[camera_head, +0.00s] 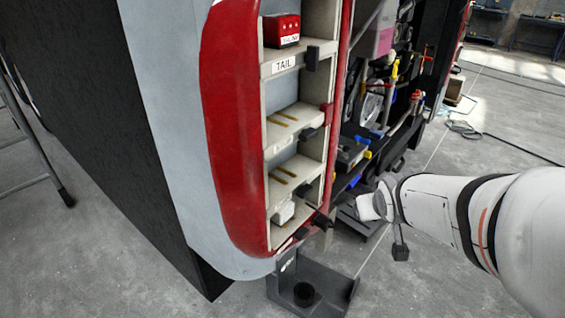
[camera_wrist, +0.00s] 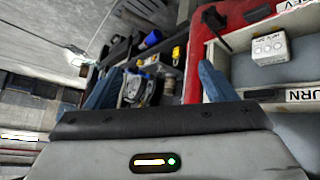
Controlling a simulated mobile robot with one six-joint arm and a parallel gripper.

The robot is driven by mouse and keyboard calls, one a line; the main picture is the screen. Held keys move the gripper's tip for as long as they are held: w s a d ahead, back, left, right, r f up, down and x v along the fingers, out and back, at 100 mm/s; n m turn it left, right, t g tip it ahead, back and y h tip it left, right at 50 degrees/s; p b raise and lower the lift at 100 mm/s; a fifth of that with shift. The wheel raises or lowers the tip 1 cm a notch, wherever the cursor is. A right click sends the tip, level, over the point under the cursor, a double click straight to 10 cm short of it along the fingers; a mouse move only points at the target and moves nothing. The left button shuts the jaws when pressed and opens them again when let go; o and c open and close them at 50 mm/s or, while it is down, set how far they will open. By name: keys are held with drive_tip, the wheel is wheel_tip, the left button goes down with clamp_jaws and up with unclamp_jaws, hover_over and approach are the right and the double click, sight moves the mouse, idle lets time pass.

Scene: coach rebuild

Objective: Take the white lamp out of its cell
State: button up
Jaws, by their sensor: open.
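The white lamp (camera_head: 285,211) sits in the lowest cell of the red-edged lamp housing (camera_head: 228,120) in the head view. In the wrist view the white lamp (camera_wrist: 268,48) is a small box with round marks on its face, in a cell at the upper right. My gripper (camera_wrist: 157,82) is open and empty, its two blue fingers spread apart. The lamp lies to the right of the right finger, outside the jaws. In the head view my arm reaches in from the right and ends right of the lowest cell; the fingertips cannot be made out there.
A red lamp (camera_head: 281,30) stands in the top cell, above the TAIL label (camera_head: 284,64). The middle cell (camera_head: 290,122) holds no lamp. Dark catches (camera_head: 322,220) jut from the cells' right edge. A dark bracket (camera_head: 340,292) stands below the housing. Machinery crowds the right side.

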drive_tip(key=shift+o, duration=0.5)
drive_tip(key=shift+n+t+y, duration=0.3)
drive_tip(key=shift+n+t, duration=0.1)
drive_tip(key=shift+t, duration=0.5)
drive_tip(key=b+x, duration=0.1)
drive_tip(key=x, duration=0.4)
drive_tip(key=shift+a, duration=0.2)
drive_tip(key=n+t+y+b, duration=0.1)
drive_tip(key=n+y+b, duration=0.8)
drive_tip(key=y, duration=0.6)
approach(288, 209)
drive_tip(key=w+a+f+m+b, duration=0.1)
drive_tip(key=w+a, duration=0.1)
drive_tip(key=x, duration=0.7)
drive_tip(key=shift+s+a+r, duration=0.15)
drive_tip(key=shift+r, duration=0.15)
drive_tip(key=c, duration=1.1)
drive_tip(key=shift+r, duration=0.1)
